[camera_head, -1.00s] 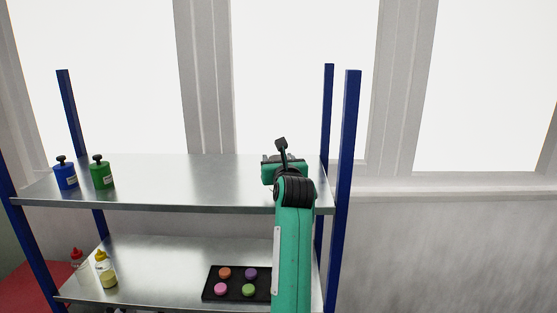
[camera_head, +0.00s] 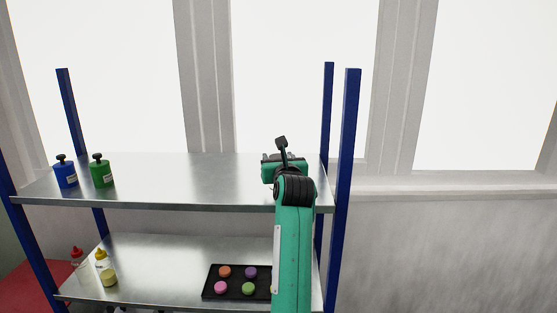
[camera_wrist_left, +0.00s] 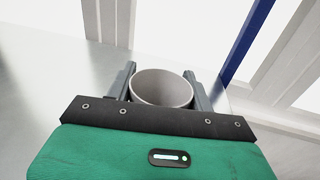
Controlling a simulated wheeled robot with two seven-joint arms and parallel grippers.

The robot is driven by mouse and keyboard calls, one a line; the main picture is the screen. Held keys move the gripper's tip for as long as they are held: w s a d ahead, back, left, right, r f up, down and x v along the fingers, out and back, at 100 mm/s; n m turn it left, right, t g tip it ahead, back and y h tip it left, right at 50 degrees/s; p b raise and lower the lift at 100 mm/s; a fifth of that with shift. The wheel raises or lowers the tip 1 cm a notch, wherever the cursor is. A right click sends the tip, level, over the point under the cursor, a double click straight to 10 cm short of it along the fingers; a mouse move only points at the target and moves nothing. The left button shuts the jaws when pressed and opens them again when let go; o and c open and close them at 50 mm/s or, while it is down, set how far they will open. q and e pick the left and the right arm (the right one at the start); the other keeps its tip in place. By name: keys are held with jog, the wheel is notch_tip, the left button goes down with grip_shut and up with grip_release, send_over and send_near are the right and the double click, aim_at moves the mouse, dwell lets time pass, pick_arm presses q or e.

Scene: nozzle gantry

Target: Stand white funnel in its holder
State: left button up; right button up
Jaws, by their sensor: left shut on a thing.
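The white funnel (camera_wrist_left: 163,94) shows in the left wrist view as a round, open-topped cup with its rim facing the camera. My left gripper (camera_wrist_left: 160,84) is shut on it, with one grey finger on each side. The funnel's lower part is hidden by the gripper body in the wrist view. I cannot make out the funnel's holder in either view. My right gripper is out of view.
The upper metal shelf (camera_head: 200,178) is bare in the middle; a blue bottle (camera_head: 65,176) and a green bottle (camera_head: 102,175) stand at its left end. Blue posts (camera_head: 345,150) edge it. Below are a black tray (camera_head: 207,291) of macarons and two squeeze bottles (camera_head: 106,271).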

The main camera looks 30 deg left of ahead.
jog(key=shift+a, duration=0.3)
pick_arm(q)
jog(key=shift+f+b, duration=0.5)
jog(key=shift+f, duration=0.2)
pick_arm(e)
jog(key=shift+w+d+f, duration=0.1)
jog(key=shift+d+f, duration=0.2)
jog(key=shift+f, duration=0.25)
pick_arm(q)
jog(key=o, duration=0.7)
jog(key=shift+r, duration=0.1)
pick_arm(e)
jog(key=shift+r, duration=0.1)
